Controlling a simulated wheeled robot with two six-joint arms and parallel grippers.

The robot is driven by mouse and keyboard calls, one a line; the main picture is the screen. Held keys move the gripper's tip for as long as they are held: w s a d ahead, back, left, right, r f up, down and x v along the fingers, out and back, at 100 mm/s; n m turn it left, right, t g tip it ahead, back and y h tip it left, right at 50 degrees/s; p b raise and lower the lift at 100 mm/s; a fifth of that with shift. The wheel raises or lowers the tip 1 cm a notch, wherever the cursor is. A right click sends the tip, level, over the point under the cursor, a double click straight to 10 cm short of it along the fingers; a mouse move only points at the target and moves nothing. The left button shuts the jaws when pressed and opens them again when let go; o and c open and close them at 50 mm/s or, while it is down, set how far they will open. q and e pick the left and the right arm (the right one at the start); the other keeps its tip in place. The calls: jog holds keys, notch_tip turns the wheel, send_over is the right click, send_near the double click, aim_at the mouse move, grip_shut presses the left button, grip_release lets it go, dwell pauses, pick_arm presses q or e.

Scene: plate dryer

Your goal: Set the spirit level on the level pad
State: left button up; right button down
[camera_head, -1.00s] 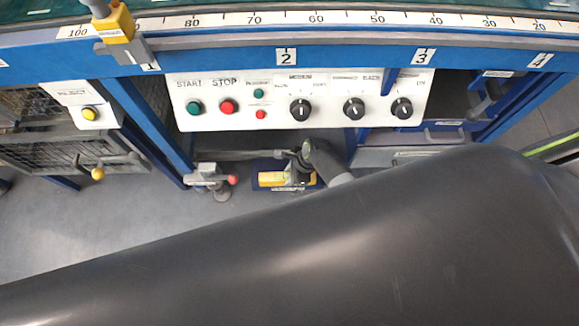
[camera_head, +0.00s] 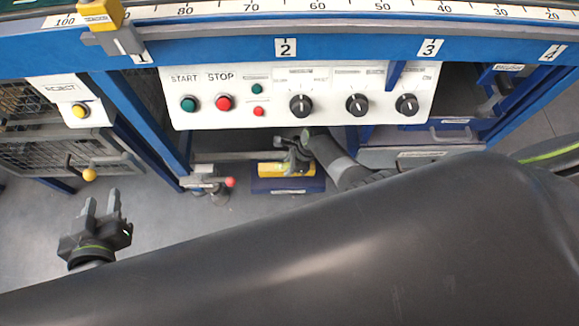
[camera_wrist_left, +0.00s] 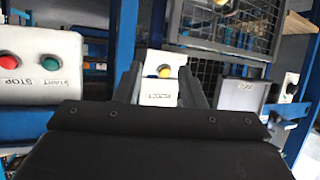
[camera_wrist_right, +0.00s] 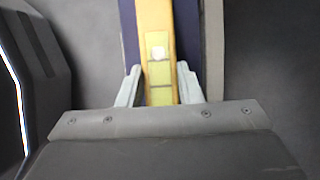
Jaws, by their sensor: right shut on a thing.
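The yellow spirit level (camera_head: 270,170) is over the dark blue level pad (camera_head: 288,187), below the control panel. My right gripper (camera_head: 293,160) is shut on the level near its middle. In the right wrist view, the level (camera_wrist_right: 156,30) runs lengthwise between the two light fingers (camera_wrist_right: 158,88), with a greenish vial window. A strip of the pad (camera_wrist_right: 130,35) shows along its left side. I cannot tell whether the level touches the pad. My left gripper (camera_head: 101,203) is empty and open, fingers pointing up, at the lower left, far from the level.
The control panel (camera_head: 330,88) with buttons and knobs is above the pad. A clamp with a red-tipped handle (camera_head: 207,183) stands left of the pad. Drawers (camera_head: 425,155) are to the right. The reject box (camera_head: 72,100) and wire cage are at left. My dark arm covers the lower right.

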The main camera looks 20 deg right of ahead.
jog(key=shift+f+b, duration=0.5)
jog(key=shift+f, duration=0.15)
pick_arm(q)
notch_tip(320, 180, up, 8)
jog(key=w+t, duration=0.2)
jog(key=t, duration=0.2)
jog(key=shift+w+a+f+m+t+y, duration=0.2)
jog(key=shift+a+f+m+t+y, duration=0.1)
jog(key=shift+t+y, duration=0.1)
jog(key=shift+r, duration=0.1)
pick_arm(e)
jog(key=shift+f, duration=0.1)
pick_arm(q)
jog(key=shift+r, duration=0.2)
pick_arm(e)
jog(key=c, duration=1)
grip_release()
